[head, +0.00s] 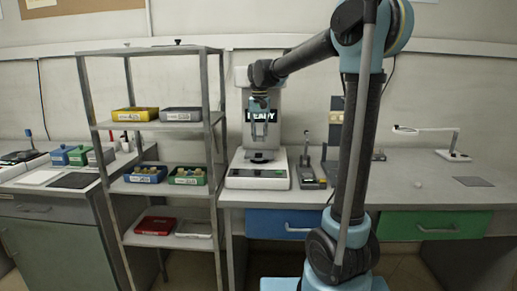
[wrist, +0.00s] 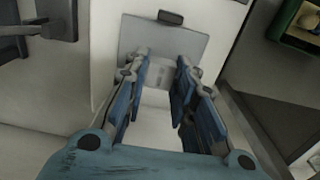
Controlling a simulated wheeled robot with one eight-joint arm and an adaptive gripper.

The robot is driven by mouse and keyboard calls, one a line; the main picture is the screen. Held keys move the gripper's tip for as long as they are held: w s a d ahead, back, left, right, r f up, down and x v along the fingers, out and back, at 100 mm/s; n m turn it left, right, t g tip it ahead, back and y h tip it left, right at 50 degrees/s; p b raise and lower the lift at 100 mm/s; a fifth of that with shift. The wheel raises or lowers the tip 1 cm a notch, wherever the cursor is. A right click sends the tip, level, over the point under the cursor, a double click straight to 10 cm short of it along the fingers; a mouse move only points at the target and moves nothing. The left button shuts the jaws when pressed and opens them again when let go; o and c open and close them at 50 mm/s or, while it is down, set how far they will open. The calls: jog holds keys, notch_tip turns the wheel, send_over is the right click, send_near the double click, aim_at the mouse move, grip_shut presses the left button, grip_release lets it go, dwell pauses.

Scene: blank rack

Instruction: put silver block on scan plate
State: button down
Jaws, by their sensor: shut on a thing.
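My gripper (head: 262,133) points down in front of the scanner's upright column, above the dark scan plate (head: 261,158). In the wrist view my gripper (wrist: 162,62) has its blue fingers on either side of a small pale silver-grey block (wrist: 160,75), and it is shut on it. The fingers hide the block's sides. A flat grey surface (wrist: 190,45) lies beyond the fingertips in the wrist view. In the head view the block is too small to make out clearly, and I cannot tell whether it touches the plate.
The white scanner base (head: 257,179) stands on the bench, and its screen (head: 262,115) reads READY. A metal rack (head: 213,130) with several bins stands close on the left. A small dark device (head: 309,176) sits just right of the scanner. The bench farther right has free room.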

jog(key=shift+s+f, duration=0.1)
jog(key=shift+f, duration=2.3)
jog(key=shift+w+f, duration=0.2)
jog(key=shift+f, duration=0.1)
jog(key=shift+f, duration=0.1)
jog(key=c, duration=1.3)
grip_release()
jog(key=shift+r, duration=3.85)
